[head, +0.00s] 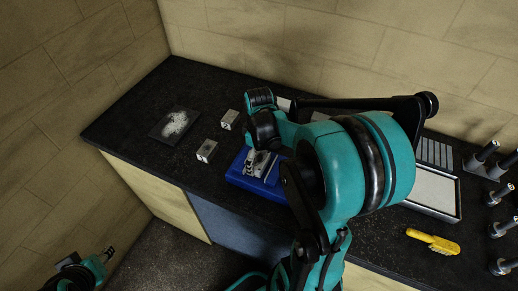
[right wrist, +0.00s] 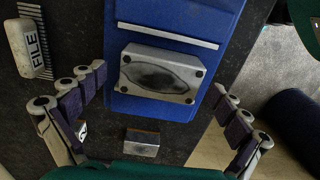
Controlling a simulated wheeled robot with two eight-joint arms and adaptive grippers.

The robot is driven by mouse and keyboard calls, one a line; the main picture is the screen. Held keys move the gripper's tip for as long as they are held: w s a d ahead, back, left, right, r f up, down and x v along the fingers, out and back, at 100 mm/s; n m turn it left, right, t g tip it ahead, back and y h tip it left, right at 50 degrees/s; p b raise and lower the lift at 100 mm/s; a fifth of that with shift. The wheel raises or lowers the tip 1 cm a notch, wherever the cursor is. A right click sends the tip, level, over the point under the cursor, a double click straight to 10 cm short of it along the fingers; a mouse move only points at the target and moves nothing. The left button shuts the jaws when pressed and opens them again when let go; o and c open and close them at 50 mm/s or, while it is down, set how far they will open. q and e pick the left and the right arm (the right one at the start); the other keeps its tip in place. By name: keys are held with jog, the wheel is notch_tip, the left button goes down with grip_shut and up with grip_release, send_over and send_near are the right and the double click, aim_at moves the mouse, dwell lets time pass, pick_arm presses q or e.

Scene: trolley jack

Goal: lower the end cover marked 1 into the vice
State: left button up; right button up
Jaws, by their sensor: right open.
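A blue fixture (right wrist: 218,75), which looks like the vice, lies on the black bench; its blue body also shows in the head view (head: 236,178). A grey metal block (right wrist: 160,74) with a dark oval hollow and corner holes sits on it, beside a pale bar. No number is readable on it, so I cannot tell if it is the end cover marked 1. My right gripper (head: 259,166) is over the fixture. In the right wrist view its fingers are spread to either side of the block, apart from it. My left gripper (head: 106,256) is low at the left, away from the bench.
Two small metal blocks (head: 207,150) (head: 229,119) and a dark mat with pale material (head: 176,124) lie left of the fixture. A label reading FILE (right wrist: 38,45) stands near it. A grey tray (head: 432,193), a yellow tool (head: 433,241) and several dark posts are at the right.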

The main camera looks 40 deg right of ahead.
notch_tip(320, 180, up, 11)
jog(key=shift+r, duration=0.15)
jog(key=s+a+f+m+t+b, duration=0.2)
jog(key=a+f+t+b, duration=0.1)
jog(key=a+f, duration=0.3)
jog(key=s+a+f+m+t+b, duration=0.2)
jog(key=a+f+b, duration=0.4)
jog(key=a, duration=0.3)
jog(key=shift+s+a+m+t, duration=0.35)
jog(key=shift+m+t, duration=0.35)
jog(key=shift+t, duration=0.4)
jog(key=shift+w, duration=0.1)
